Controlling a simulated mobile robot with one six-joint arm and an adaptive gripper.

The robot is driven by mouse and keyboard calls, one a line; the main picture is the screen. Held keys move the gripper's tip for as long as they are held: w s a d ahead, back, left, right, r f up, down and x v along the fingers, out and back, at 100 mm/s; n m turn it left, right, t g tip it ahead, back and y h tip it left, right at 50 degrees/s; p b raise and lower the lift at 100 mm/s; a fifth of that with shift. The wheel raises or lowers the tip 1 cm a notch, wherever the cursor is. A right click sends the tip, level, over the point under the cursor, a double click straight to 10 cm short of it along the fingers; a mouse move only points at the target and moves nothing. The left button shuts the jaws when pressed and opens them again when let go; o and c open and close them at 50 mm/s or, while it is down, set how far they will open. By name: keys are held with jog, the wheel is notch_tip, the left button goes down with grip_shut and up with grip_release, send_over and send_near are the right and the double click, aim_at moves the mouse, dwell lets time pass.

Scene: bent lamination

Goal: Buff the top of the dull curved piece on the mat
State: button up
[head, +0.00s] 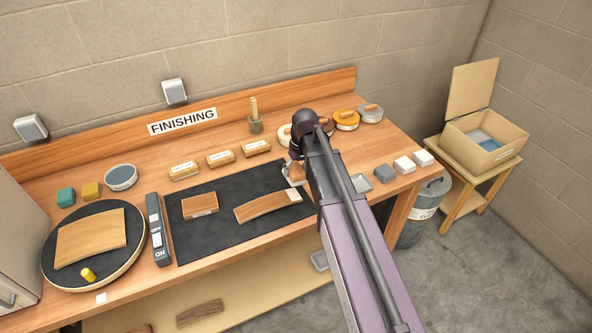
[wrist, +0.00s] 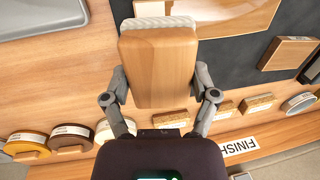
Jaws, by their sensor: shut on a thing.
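The curved wooden piece (head: 263,208) lies on the black mat (head: 225,230), with a pale square patch at its right end. It also shows at the top of the wrist view (wrist: 235,18). My gripper (head: 294,173) is shut on a wooden block (wrist: 158,70) with a white, fleecy-looking face (wrist: 158,22). The block is near the right end of the curved piece, beside the mat's right edge. I cannot tell whether the white face touches anything. My arm hides part of the bench to the right.
A flat wooden block (head: 200,205) lies on the mat's left. A dark ON/OFF strip (head: 157,230) and a turntable with a wooden piece (head: 90,238) stand further left. Labelled blocks (head: 220,158) line the back. Round tins (head: 345,120) stand back right; a grey tray (head: 360,183) is right.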

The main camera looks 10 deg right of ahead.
notch_tip(320, 180, down, 7)
jog(key=b, duration=0.6)
jog(key=shift+f+b, duration=0.15)
jog(key=shift+b, duration=0.25)
jog(key=shift+a, duration=0.15)
jog(key=shift+s+a, duration=0.3)
jog(key=shift+a, duration=0.4)
jog(key=shift+s+a, duration=0.25)
jog(key=shift+a, duration=0.45)
jog(key=shift+d, duration=0.35)
jog(key=shift+w+d, duration=0.5)
jog(key=shift+d, duration=0.65)
jog(key=shift+a, duration=0.4)
jog(key=shift+s+a, duration=0.25)
jog(key=shift+a, duration=0.3)
jog(key=shift+s+a, duration=0.2)
jog(key=shift+a, duration=0.35)
jog(key=shift+d, duration=0.35)
jog(key=shift+w+d, duration=0.25)
jog(key=shift+d, duration=0.3)
jog(key=shift+w+d, duration=0.2)
jog(key=shift+d, duration=0.35)
notch_tip(320, 180, up, 8)
jog(key=p, duration=0.7)
jog(key=shift+d+f+p, duration=0.1)
jog(key=shift+f+p, duration=0.1)
jog(key=shift+p, duration=0.1)
jog(key=shift+f, duration=0.25)
